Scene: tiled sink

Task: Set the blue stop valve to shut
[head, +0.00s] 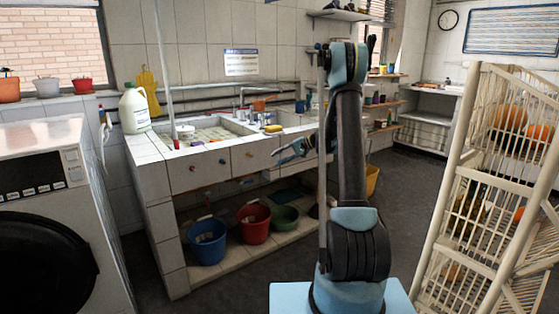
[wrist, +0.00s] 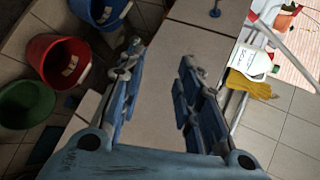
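A small blue knob (wrist: 215,13), which looks like the blue stop valve, is on the pale surface at the top of the wrist view. In the head view a small dark knob (head: 221,161) on the sink's front panel may be the same valve, but it is too small to be sure. My gripper (wrist: 160,58) is open, with nothing between its fingers. In the head view my gripper (head: 278,152) is at the right part of the sink front, to the right of the knobs, pointing left. The valve's handle angle cannot be told.
The tiled sink counter (head: 143,149) carries a white jug (head: 134,108). Blue (head: 208,242), red (head: 254,222) and green (head: 284,218) buckets stand below it. A washing machine (head: 45,170) is at left, a pale rack (head: 450,190) at right. Dark floor is clear in front.

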